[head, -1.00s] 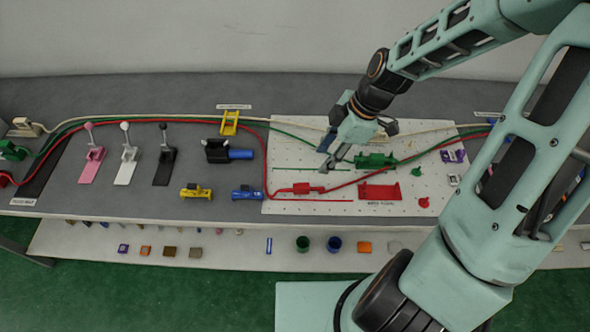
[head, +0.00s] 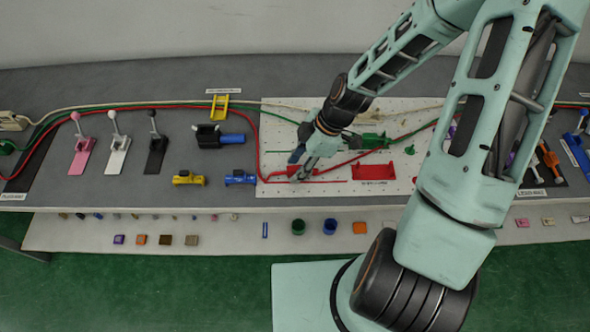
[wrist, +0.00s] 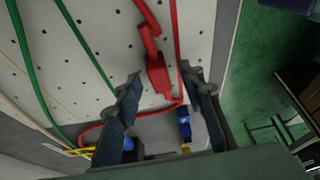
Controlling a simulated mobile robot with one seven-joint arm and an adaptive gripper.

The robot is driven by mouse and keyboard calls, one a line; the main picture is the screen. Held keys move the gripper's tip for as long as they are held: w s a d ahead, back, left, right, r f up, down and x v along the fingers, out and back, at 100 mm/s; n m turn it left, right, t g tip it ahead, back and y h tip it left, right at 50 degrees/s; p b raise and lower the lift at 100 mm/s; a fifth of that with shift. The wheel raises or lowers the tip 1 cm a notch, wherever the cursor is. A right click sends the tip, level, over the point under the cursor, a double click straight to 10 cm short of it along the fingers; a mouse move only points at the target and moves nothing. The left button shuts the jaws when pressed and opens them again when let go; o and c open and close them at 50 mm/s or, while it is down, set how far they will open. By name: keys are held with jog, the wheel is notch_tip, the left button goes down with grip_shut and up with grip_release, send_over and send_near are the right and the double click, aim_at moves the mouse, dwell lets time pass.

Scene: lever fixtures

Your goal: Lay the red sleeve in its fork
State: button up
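The red sleeve (wrist: 157,76) sits on the red cable over the white pegboard. In the wrist view it lies between and just beyond my fingertips; I cannot tell whether they touch it. My gripper (wrist: 163,84) is open, one finger on each side of the sleeve. In the head view my gripper (head: 298,178) is low over the left front of the board and mostly hides the sleeve. The red fork (head: 374,171) stands on the board to the right of my gripper and looks empty.
A green fixture (head: 370,141) stands behind the red fork. A blue fixture (head: 240,178) and a yellow one (head: 188,179) stand left of the board. Green and pale cables run across the back. A lower shelf (head: 400,228) holds small parts.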

jog(key=shift+a+f, duration=0.15)
jog(key=shift+f, duration=0.2)
grip_shut()
jog(key=shift+r, duration=0.1)
